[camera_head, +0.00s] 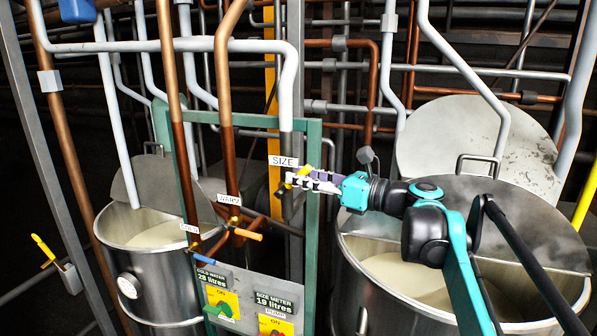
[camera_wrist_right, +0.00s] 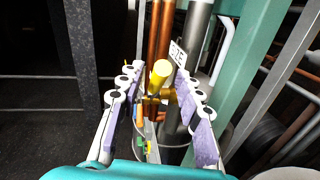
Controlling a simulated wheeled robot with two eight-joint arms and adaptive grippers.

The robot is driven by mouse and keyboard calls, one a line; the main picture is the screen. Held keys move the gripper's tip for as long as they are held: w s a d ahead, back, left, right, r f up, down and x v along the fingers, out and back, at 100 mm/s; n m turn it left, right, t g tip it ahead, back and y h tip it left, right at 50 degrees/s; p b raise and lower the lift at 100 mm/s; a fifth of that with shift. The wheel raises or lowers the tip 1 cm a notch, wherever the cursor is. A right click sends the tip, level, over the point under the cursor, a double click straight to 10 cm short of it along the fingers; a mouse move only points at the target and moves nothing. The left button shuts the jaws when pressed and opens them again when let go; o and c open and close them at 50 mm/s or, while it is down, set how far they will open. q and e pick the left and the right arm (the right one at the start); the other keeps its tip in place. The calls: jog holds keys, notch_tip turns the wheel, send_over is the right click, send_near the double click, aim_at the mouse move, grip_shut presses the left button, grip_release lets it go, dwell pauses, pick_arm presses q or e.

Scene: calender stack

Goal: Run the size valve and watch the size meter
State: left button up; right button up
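The size valve has a yellow handle (camera_head: 304,170) just under the white SIZE label (camera_head: 283,161) on a grey pipe. My right gripper (camera_head: 297,181) reaches it from the right, its fingers level with the handle. In the right wrist view, the yellow handle (camera_wrist_right: 160,73) stands between the two spread fingers of the gripper (camera_wrist_right: 157,95), with a gap on each side. The size meter (camera_head: 275,303) is a dark sign on the grey panel and reads 19 litres. My left gripper is out of view.
A cold water meter (camera_head: 212,279) reads 28 litres beside the size meter. Orange (camera_head: 248,235) and blue (camera_head: 203,258) valve handles sit below left. A green frame (camera_head: 312,230) surrounds the pipes. Steel vats stand left (camera_head: 165,275) and right (camera_head: 365,285) of the panel.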

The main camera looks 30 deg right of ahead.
jog(key=shift+x, duration=0.8)
jog(key=shift+s, duration=0.3)
jog(key=shift+w, duration=0.15)
grip_shut()
jog(key=shift+d+f+t+b, duration=0.1)
jog(key=shift+f+t+b, duration=0.25)
jog(key=shift+b, duration=0.45)
jog(key=shift+s+d+f+m+t+y+b, duration=0.3)
jog(key=shift+f+m+t+b, duration=0.4)
jog(key=shift+t+b, duration=1.1)
jog(key=shift+s+d+f+m+t+y+b, duration=0.15)
jog(key=shift+s+f+m+t+y+b, duration=0.55)
jog(key=shift+b, duration=1.8)
jog(key=shift+w+d+f+m+t+y+b, duration=0.1)
jog(key=shift+d+f+m+t+b, duration=0.15)
jog(key=shift+f+t+b, duration=1.25)
jog(key=shift+r+t+b, duration=0.25)
jog(key=shift+r+b, duration=0.15)
jog(key=shift+b, duration=0.3)
